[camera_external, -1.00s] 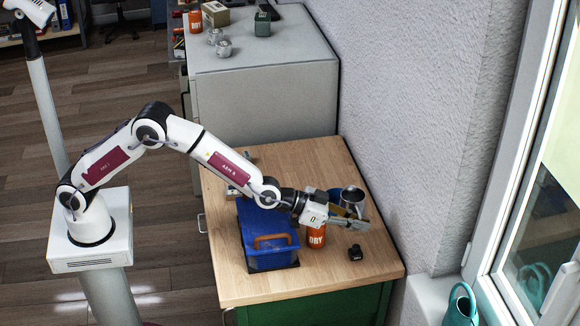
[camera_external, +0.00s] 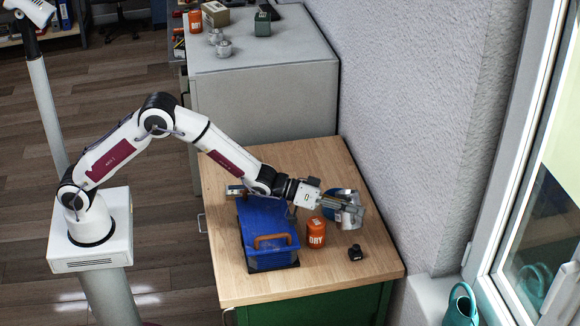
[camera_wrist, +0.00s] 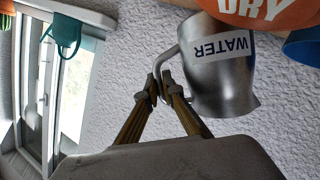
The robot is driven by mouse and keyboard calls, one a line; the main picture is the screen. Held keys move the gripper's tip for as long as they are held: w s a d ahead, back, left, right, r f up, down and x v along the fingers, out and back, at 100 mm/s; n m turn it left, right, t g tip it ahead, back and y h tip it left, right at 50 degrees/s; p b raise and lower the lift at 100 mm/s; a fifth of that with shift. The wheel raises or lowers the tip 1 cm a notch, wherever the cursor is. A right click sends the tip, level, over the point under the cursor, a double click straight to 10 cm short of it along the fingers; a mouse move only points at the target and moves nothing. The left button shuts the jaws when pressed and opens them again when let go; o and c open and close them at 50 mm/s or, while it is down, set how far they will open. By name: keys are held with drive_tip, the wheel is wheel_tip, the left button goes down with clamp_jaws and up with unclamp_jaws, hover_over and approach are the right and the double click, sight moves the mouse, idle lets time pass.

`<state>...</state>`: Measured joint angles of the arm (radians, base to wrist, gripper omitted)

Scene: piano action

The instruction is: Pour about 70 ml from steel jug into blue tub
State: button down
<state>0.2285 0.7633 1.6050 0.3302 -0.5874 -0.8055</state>
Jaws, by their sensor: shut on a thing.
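The blue tub (camera_wrist: 303,46) shows only as a piece at the right edge of the wrist view. In the external view the tub is largely hidden behind the jug and my fingers. No liquid or stream is visible.
An orange DRY can (camera_external: 315,234) stands just in front of my gripper and close to the jug in the wrist view. A blue box with an orange handle (camera_external: 268,235) stands left of it. A small black object (camera_external: 355,252) lies at right. The wall borders the bench.

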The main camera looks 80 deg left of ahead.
sight(350, 199)
drive_tip(key=a+n, duration=0.1)
drive_tip(key=a+r+n+h, duration=0.1)
drive_tip(key=shift+a+r+t, duration=0.1)
drive_tip(key=shift+a+t, duration=0.3)
drive_tip(key=shift+a+r+n+t+h, duration=0.3)
drive_tip(key=shift+a+r+n, duration=0.15)
drive_tip(key=shift+r+n, duration=0.3)
drive_tip(key=shift+a+f+n, duration=0.1)
drive_tip(key=shift+a+n, duration=0.05)
drive_tip(key=shift+n, duration=0.1)
drive_tip(key=shift+a+n+t, duration=0.3)
drive_tip(key=shift+a+n, duration=0.15)
drive_tip(key=shift+n, duration=0.05)
drive_tip(key=shift+a, duration=0.1)
drive_tip(key=shift+w+a+r+n+h, duration=0.15)
drive_tip(key=shift+a+r+n, duration=0.1)
drive_tip(key=shift+r, duration=0.15)
drive_tip(key=shift+s+a+r+n+h, duration=0.15)
drive_tip(key=shift+r+n, duration=0.1)
drive_tip(key=shift+r, duration=0.15)
drive_tip(key=shift+w+a+r+n+t+p, duration=0.1)
drive_tip(key=shift+a+r+n+t+p, duration=0.2)
drive_tip(key=shift+r+t+p, duration=0.15)
drive_tip(key=shift+a+r+n, duration=0.2)
drive_tip(key=shift+a+n, duration=0.1)
drive_tip(key=shift+a, duration=0.15)
drive_tip(key=shift+a+r+n, duration=0.15)
drive_tip(key=shift+a+n, duration=0.15)
drive_tip(key=shift+a, duration=0.15)
